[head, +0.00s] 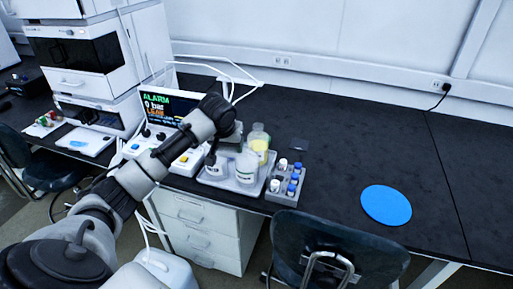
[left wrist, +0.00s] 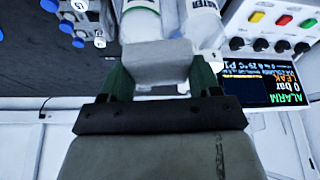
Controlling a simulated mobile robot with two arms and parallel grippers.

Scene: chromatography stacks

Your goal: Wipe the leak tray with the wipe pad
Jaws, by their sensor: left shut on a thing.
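My left gripper (head: 226,140) is over the grey bottle tray, close to the bottles. In the left wrist view its dark green fingers (left wrist: 160,82) are shut on a light grey block, which I take as the wipe pad (left wrist: 155,62). In the head view the pad is mostly hidden by the gripper. A flat white tray with a small blue patch, likely the leak tray (head: 96,147), lies on the bench at the left, in front of the instrument stack and apart from my gripper. My right gripper is not in view.
The grey bottle tray (head: 246,188) holds white-capped bottles and a yellow-filled bottle (head: 259,143). A vial rack (head: 280,197) stands beside it. A control box with an ALARM screen (head: 163,106) is behind my arm. A blue disc (head: 386,205) lies on the clear right bench. Chairs stand in front.

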